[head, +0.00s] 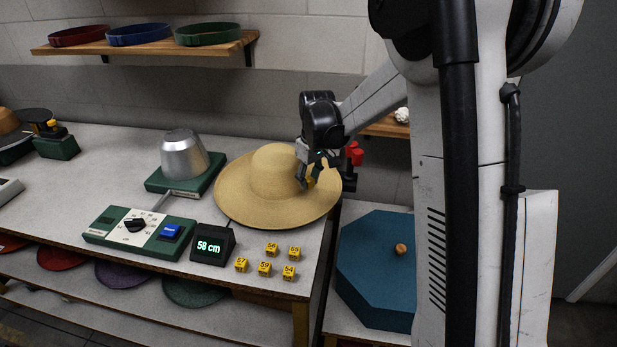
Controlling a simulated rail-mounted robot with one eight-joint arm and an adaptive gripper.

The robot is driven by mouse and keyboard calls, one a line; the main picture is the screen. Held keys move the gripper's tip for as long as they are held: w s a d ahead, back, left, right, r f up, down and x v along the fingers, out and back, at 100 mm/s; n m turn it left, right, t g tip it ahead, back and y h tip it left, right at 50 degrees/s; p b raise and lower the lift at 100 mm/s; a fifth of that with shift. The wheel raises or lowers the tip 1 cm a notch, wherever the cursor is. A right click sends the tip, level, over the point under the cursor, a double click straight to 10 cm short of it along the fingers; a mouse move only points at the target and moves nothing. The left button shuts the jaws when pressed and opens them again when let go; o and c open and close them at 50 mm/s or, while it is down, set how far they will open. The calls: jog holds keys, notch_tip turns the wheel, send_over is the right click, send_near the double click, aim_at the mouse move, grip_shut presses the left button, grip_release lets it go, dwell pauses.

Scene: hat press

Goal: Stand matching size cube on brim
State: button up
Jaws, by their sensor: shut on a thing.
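A tan straw hat (270,168) with a wide round brim (243,203) lies crown up on the white bench. The display (211,246) in front of it reads 58 cm. Several yellow number cubes stand on the bench, marked 56 (272,250), 55 (294,252), 57 (241,265), 59 (264,269) and 54 (288,273). My gripper (307,184) is over the right part of the brim, beside the crown, shut on a yellow cube (311,182). My fingers mostly hide this cube. I cannot read its number or tell whether it touches the brim.
A green control box (140,233) with a dial and blue button sits left of the display. A metal hat block (183,155) stands on a green base behind it. A blue octagonal box (376,268) is at the right. A wall shelf (150,45) holds coloured rings.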

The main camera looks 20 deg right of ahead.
aim_at(308, 205)
jog(key=shift+f+b, duration=1.7)
jog(key=shift+f, duration=1.2)
jog(key=shift+f+b, duration=0.8)
jog(key=shift+f, duration=0.15)
jog(key=o, duration=0.9)
jog(key=shift+r, duration=0.1)
